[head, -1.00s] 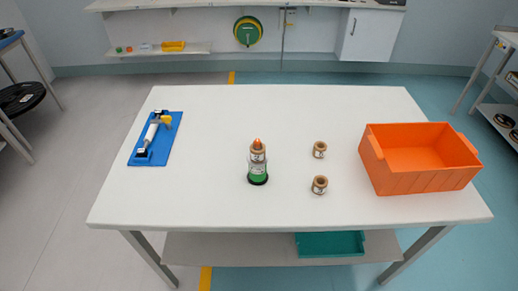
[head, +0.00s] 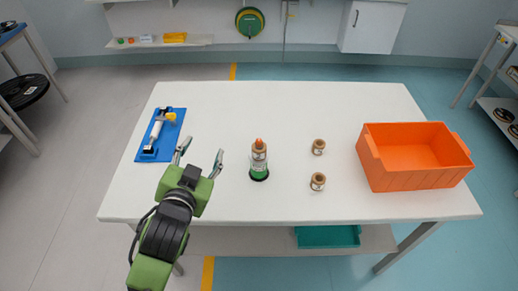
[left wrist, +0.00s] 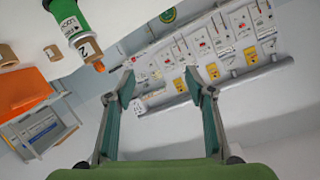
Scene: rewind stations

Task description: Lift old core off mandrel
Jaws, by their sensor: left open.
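The mandrel (head: 259,175) stands upright near the middle of the white table, with a dark base and green lower part. A brown core (head: 259,151) sits around its upper part, and an orange tip shows above it. In the left wrist view the mandrel and its core (left wrist: 87,48) appear tilted at the upper left. My left gripper (head: 202,158) is open and empty, to the left of the mandrel and apart from it. Its two fingers also show spread in the left wrist view (left wrist: 165,90). My right gripper is not in view.
Two loose brown cores (head: 318,147) (head: 318,181) stand right of the mandrel. An orange bin (head: 415,178) is at the table's right. A blue fixture (head: 161,135) with a white roller lies at the left. The back middle of the white table (head: 290,105) is clear.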

